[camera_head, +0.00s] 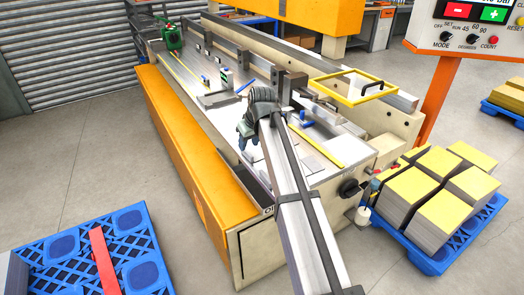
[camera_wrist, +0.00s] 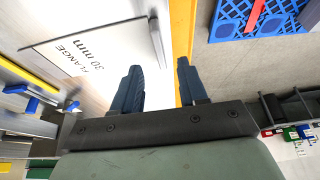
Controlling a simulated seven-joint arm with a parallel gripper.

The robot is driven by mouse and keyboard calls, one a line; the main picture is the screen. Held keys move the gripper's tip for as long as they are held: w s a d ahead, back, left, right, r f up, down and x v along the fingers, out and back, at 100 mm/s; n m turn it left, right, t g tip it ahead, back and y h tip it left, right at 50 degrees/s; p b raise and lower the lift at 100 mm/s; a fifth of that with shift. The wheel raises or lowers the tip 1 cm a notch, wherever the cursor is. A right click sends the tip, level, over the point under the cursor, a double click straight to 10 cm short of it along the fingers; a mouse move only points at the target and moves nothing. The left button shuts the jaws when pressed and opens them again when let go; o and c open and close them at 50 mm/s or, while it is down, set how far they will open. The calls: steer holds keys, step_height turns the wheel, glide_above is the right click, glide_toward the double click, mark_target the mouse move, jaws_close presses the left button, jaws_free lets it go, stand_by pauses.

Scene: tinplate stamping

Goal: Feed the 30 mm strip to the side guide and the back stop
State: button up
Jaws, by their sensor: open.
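In the wrist view a pale flat piece printed "30 mm FLANGE" (camera_wrist: 80,42) lies on the machine table, with a thin light edge along its right side. My gripper (camera_wrist: 158,72) is open, and nothing shows between its dark blue fingers. They sit just beside the printed piece, near the orange front edge of the machine; I cannot tell whether they touch anything. In the head view my gripper (camera_head: 243,142) is over the front part of the table, and my arm hides much of the surface behind it. I cannot clearly pick out the side guide or back stop.
The table carries a yellow strip (camera_head: 325,148), blue pieces (camera_head: 301,117) and grey upright blocks (camera_head: 281,84). A yellow-framed guard (camera_head: 345,100) stands at the right. A long orange cover (camera_head: 185,145) runs along the front. A blue pallet (camera_head: 70,255) is on the floor.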

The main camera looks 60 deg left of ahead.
mark_target(247, 151)
steer(key=x, duration=0.4)
steer(key=shift+d+f, duration=0.15)
steer(key=shift+f, duration=0.1)
jaws_close()
